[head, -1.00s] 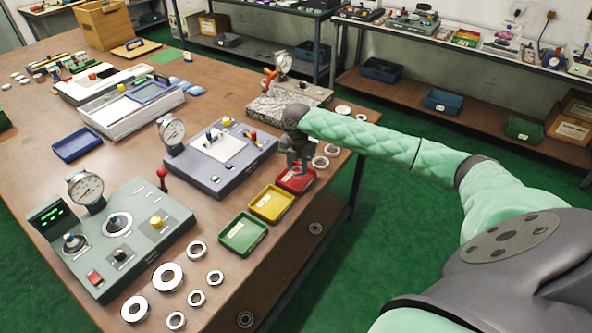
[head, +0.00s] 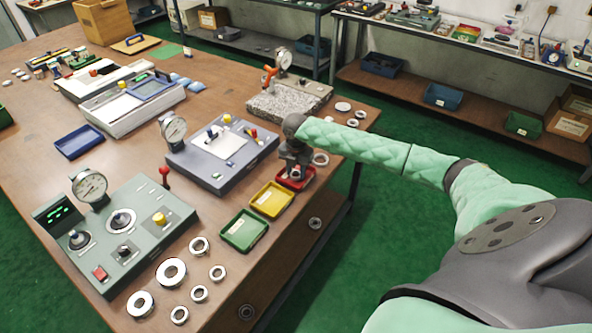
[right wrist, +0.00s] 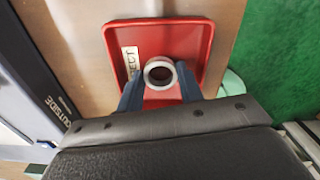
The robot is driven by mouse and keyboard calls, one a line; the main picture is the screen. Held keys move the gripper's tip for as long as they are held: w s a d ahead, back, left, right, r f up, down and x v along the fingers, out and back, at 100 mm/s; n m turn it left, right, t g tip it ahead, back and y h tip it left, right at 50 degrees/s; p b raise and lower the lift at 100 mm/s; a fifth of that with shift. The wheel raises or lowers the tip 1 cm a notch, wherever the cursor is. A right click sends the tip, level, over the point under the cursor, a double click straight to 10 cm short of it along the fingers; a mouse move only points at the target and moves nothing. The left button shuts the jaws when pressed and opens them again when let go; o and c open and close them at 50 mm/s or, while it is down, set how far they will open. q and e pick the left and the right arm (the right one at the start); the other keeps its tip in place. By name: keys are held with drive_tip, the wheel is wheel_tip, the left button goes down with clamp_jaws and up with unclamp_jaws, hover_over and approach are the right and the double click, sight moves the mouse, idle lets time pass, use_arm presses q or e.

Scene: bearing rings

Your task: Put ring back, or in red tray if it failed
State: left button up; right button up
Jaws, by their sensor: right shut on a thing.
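My right gripper (head: 294,172) is over the red tray (head: 308,183) near the table's right edge. In the right wrist view the gripper (right wrist: 160,86) is shut on a small metal ring (right wrist: 160,73), which sits between its two blue-grey fingers. The red tray (right wrist: 194,38), with a white label partly reading "ECT", lies directly below the ring. I cannot tell whether the ring touches the tray floor. Several other rings, such as a large one (head: 171,259), lie at the table's front. My left gripper is not in view.
A yellow tray (head: 262,206) and a green tray (head: 236,243) stand in a row in front of the red one. A grey gauge device (head: 203,172) is to the left. A granite block with a dial gauge (head: 281,102) and loose rings (head: 321,159) are behind.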

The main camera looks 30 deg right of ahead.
drive_tip(key=o, duration=1)
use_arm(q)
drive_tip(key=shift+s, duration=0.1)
use_arm(e)
drive_tip(key=shift+r, duration=0.25)
use_arm(q)
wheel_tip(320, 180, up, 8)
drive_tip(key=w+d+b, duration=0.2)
drive_tip(key=b, duration=0.1)
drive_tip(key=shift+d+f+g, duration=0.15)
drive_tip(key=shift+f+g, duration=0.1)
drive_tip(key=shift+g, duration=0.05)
use_arm(e)
wheel_tip(320, 180, up, 12)
drive_tip(key=shift+f, duration=0.15)
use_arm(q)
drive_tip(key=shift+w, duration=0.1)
